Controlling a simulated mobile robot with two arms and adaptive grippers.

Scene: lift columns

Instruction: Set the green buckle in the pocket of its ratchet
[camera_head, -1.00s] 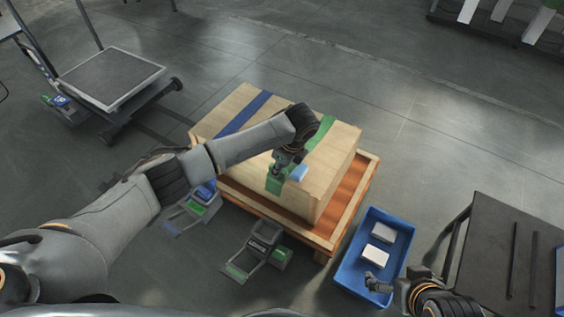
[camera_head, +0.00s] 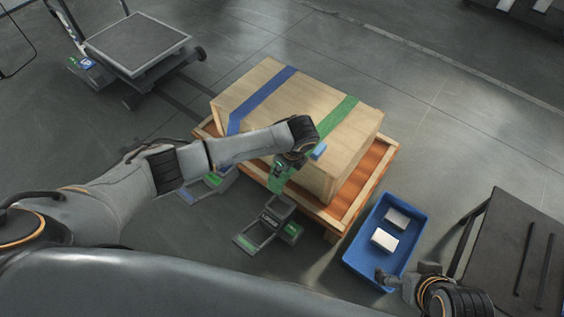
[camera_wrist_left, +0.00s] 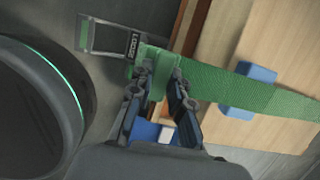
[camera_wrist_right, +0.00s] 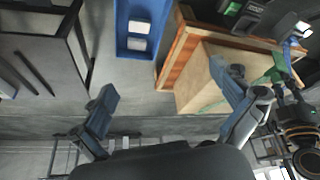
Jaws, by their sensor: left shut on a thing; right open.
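The green buckle (camera_wrist_left: 158,70) is at the end of a green strap (camera_head: 336,122) that runs over the wooden box. My left gripper (camera_wrist_left: 161,82) is shut on the buckle, holding it off the box's near side; it also shows in the head view (camera_head: 281,172). The ratchet with green marks (camera_head: 268,222) is on the floor in front of the pallet. In the left wrist view the ratchet (camera_wrist_left: 110,38) appears just left of the buckle, and I cannot tell the gap in height. My right gripper (camera_wrist_right: 170,95) is open and empty near the blue bin.
The wooden box (camera_head: 262,88) stands on a pallet (camera_head: 383,165) and carries a blue strap (camera_head: 262,97). A second ratchet (camera_head: 208,184) lies partly behind my left arm. A blue bin (camera_head: 357,257) holds white blocks. A dark table (camera_head: 520,235) stands at right, a cart (camera_head: 138,45) at upper left.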

